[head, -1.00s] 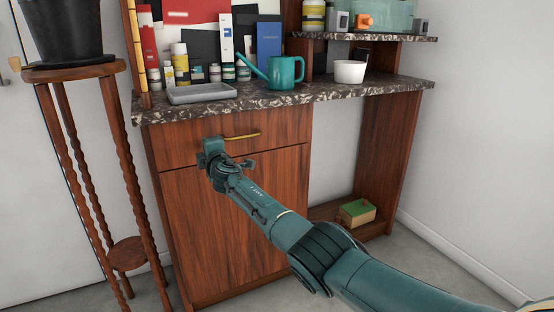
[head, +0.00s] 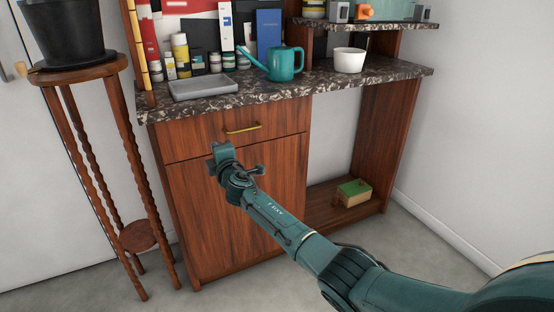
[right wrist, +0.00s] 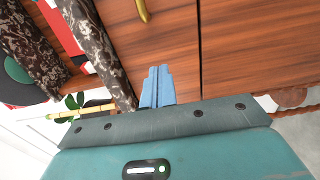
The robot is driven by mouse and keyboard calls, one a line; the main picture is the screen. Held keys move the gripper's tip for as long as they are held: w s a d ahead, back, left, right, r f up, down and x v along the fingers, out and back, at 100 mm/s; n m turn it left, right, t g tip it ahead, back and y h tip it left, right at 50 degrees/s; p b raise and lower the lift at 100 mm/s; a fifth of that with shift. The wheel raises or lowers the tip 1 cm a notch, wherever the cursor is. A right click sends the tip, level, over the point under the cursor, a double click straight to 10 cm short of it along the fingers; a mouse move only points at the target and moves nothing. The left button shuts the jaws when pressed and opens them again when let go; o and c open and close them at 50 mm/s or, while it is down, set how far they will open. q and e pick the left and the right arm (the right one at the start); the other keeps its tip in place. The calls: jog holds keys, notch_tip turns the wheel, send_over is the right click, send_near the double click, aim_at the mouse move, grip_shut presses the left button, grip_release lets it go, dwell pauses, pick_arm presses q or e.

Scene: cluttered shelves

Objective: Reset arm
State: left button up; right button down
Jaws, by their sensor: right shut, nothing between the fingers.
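My right arm comes in from the lower right in the head view. Its gripper (head: 217,157) is in front of the wooden cabinet (head: 240,205), a little below and left of the brass drawer handle (head: 243,129). In the right wrist view the two blue-grey fingers (right wrist: 157,88) lie together, shut, with nothing between them. The brass handle (right wrist: 143,10) shows beyond the fingertips, apart from them. The drawer (head: 285,122) looks closed. My left gripper is not in view.
A dark stone countertop (head: 330,80) holds a grey tray (head: 203,87), a teal watering can (head: 284,64) and a white pot (head: 349,60). A plant stand (head: 80,72) stands at left. A green-topped box (head: 354,192) sits on the low shelf. Floor at right is clear.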

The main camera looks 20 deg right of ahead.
jog(key=s+f+m+g+y+p, duration=0.1)
jog(key=s+f+m+g+p, duration=0.2)
jog(key=s+p, duration=0.65)
jog(key=s+f+m+g+p, duration=0.15)
jog(key=s+m+p, duration=0.4)
jog(key=s, duration=0.65)
pick_arm(q)
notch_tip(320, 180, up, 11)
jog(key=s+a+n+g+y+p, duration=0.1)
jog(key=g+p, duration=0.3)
jog(key=p, duration=0.8)
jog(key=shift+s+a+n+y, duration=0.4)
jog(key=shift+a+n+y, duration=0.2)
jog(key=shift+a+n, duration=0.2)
pick_arm(e)
jog(key=s+r+m+g+y, duration=0.1)
jog(key=s+r+m, duration=0.2)
jog(key=s, duration=0.9)
jog(key=s+a+r+m+g, duration=0.1)
jog(key=s+r+m, duration=0.3)
jog(key=s, duration=0.8)
jog(key=shift+s+r+g+y, duration=0.25)
jog(key=shift+r+g+y, duration=0.15)
jog(key=shift+r+g, duration=0.05)
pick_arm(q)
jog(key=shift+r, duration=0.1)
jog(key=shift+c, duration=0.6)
